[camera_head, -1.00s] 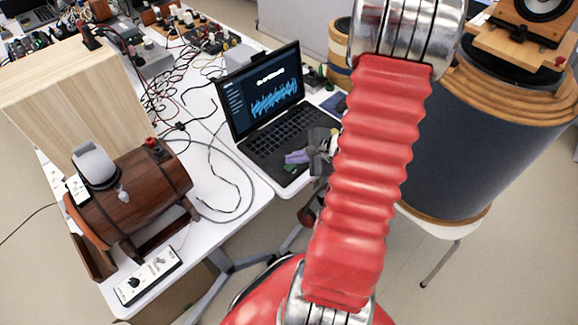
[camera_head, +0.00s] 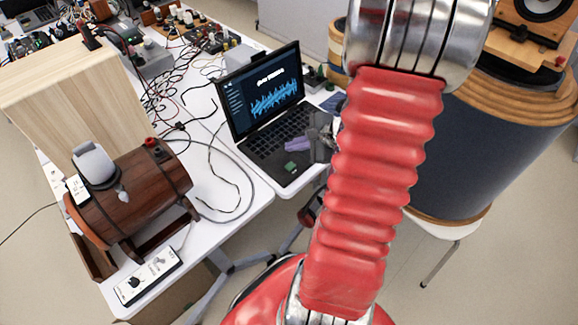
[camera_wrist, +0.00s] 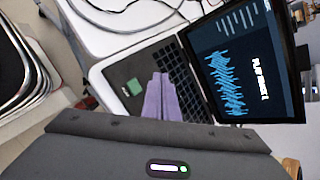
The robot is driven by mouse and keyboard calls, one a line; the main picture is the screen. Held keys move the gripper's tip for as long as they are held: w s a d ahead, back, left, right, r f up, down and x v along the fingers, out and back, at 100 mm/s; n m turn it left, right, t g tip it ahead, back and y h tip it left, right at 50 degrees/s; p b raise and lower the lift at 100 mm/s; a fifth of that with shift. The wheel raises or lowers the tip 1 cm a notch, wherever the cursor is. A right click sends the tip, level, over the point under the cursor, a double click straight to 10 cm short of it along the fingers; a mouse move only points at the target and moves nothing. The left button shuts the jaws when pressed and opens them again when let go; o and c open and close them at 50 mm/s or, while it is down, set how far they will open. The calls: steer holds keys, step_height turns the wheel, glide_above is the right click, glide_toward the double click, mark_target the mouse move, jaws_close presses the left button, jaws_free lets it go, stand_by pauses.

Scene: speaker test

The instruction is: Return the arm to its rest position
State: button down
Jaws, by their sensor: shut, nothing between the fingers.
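My gripper (camera_head: 297,145) shows as purple fingers over the laptop, partly hidden behind my red arm. In the wrist view the two purple fingers (camera_wrist: 161,78) lie side by side, shut with nothing between them. They point across the laptop's palm rest and keyboard edge; I cannot tell how high above it they are. My red ribbed arm (camera_head: 368,190) rises through the middle of the head view, with a metal joint at the top.
An open laptop (camera_head: 283,128) with a waveform on its screen stands on the white table (camera_head: 235,197). A small green piece (camera_head: 291,167) lies on its palm rest. A wooden barrel (camera_head: 135,197) stands left, a large dark drum (camera_head: 480,150) right. Cables run behind.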

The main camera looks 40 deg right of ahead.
stand_by(0.5)
steer(key=s+a+r+n+g+y, duration=0.1)
steer(key=s+a+r+n+g, duration=0.2)
steer(key=a+n, duration=0.35)
steer(key=s+a+r+n+g, duration=0.25)
steer(key=s+a+n, duration=0.2)
steer(key=a, duration=0.25)
steer(key=s+a+r+n+t+h, duration=0.1)
steer(key=a+r+n+t+h, duration=0.1)
steer(key=a+r+n, duration=1.1)
step_height(320, 180, up, 2)
steer(key=shift+s+a+r+h, duration=0.1)
steer(key=shift+s+a+h, duration=0.05)
steer(key=shift+a+h, duration=0.45)
